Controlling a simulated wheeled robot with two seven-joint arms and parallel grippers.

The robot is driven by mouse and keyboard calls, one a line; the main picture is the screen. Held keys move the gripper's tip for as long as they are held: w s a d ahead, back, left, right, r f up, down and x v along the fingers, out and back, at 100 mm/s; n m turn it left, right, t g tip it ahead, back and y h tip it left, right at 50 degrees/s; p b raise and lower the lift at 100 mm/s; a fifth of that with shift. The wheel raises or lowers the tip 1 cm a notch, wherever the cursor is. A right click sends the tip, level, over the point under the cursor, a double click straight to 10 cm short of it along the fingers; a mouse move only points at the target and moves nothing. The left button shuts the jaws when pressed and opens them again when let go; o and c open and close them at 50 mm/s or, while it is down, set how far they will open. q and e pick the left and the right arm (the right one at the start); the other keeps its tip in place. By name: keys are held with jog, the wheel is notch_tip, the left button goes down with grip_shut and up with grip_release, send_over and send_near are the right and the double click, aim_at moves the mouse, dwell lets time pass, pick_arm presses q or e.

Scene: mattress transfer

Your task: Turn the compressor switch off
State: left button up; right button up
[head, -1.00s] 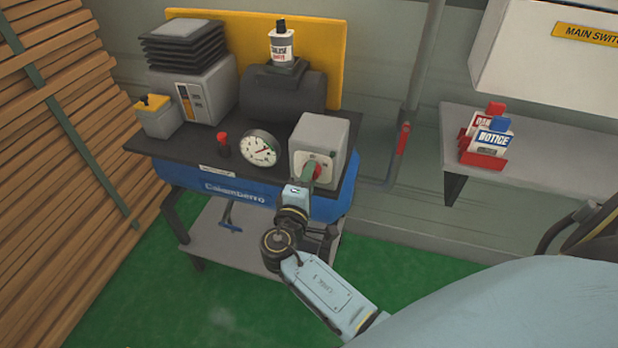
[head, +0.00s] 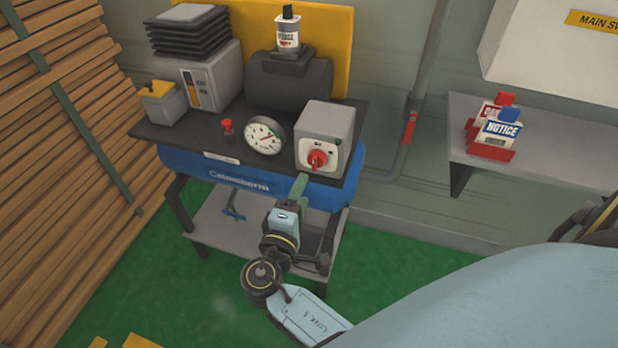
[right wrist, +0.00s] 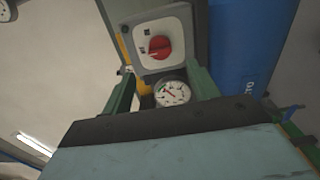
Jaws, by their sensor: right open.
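The compressor (head: 250,181) is a blue tank unit with a dark top plate. Its grey switch box (head: 327,125) stands at the right front and carries a red rotary knob (head: 317,159) on a light face plate. In the right wrist view the red knob (right wrist: 160,47) sits ahead, beyond the fingertips. I cannot tell its on or off position. My right gripper (head: 300,186), with green fingers, is just below and in front of the knob, apart from it. In the right wrist view the gripper (right wrist: 160,80) is open and empty. My left gripper is not in view.
A round gauge (head: 265,135) and a small red knob (head: 228,130) sit left of the switch box. A grey shelf (head: 545,150) at right holds notice tags (head: 500,130). Stacked planks (head: 60,170) line the left. Green floor is clear in front.

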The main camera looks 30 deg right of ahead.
jog(key=shift+v, duration=2.15)
